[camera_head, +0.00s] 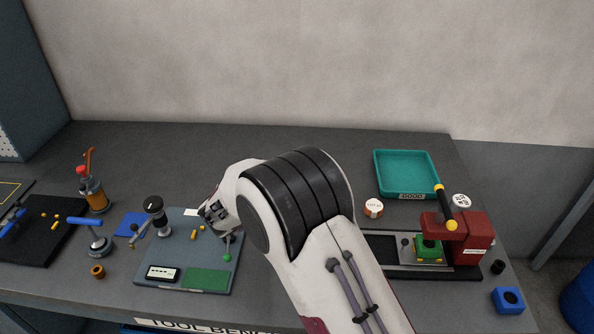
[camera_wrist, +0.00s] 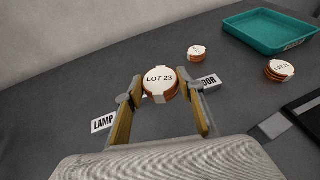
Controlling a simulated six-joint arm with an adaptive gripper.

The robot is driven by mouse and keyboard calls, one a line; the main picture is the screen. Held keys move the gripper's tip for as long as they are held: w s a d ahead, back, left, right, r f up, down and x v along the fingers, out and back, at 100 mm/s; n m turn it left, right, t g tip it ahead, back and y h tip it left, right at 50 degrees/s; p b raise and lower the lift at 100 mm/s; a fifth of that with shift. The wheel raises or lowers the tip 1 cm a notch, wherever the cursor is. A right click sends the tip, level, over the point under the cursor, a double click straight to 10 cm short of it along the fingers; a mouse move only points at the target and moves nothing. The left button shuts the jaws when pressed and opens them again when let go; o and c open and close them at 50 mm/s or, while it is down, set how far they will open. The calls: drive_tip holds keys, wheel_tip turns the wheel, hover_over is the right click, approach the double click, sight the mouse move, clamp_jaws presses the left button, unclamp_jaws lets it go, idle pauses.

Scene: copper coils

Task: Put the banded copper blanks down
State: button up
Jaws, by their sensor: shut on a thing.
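My gripper (camera_wrist: 160,90) is shut on a round stack of banded copper blanks (camera_wrist: 159,77) in the wrist view. The stack has a white band reading LOT 23 and copper edges, and sits between the two tan fingers. I cannot tell whether its underside touches the bench. In the head view my arm hides the held stack. Two other banded stacks stand on the bench: one (camera_wrist: 197,53) beyond my gripper, and one (camera_wrist: 281,70) at the right near the teal tray. The head view shows two banded stacks, one left (camera_head: 373,208) and one right (camera_head: 461,201) below the tray.
The teal tray (camera_wrist: 235,29), marked GOOD in the head view (camera_head: 411,196), is empty. White signs LAMP (camera_wrist: 103,123) and DOOR (camera_wrist: 209,82) flank my fingers. A red press (camera_head: 475,235) stands right. A grey board (camera_head: 150,255) with tools lies left.

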drive_tip(key=w+d+m+g+h, duration=0.1)
drive_tip(key=w+d, duration=0.4)
drive_tip(key=d, duration=0.7)
drive_tip(key=w+d+f+m+g+h, duration=0.1)
drive_tip(key=w+d, duration=0.4)
drive_tip(key=d, duration=0.8)
drive_tip(key=w+d+f+m+h, duration=0.1)
drive_tip(key=w+d+m+h, duration=0.2)
drive_tip(key=d, duration=0.9)
drive_tip(key=shift+w+d+f+m+g+h, duration=0.15)
drive_tip(key=shift+w+g+h, duration=0.1)
drive_tip(key=shift+w, duration=0.25)
drive_tip(key=shift+w+d+f+m+g+h, duration=0.15)
drive_tip(key=shift+w+h, duration=0.1)
drive_tip(key=shift+w, duration=0.2)
drive_tip(key=w+d+r+n+y, duration=0.1)
drive_tip(key=w+d+r, duration=0.2)
drive_tip(key=w+d, duration=0.1)
drive_tip(key=shift+w+d+r+t, duration=0.25)
drive_tip(key=shift+w+t, duration=0.15)
drive_tip(key=shift+w, duration=0.2)
drive_tip(key=shift+f, duration=0.1)
hover_over(405, 169)
drive_tip(key=shift+f, duration=3.1)
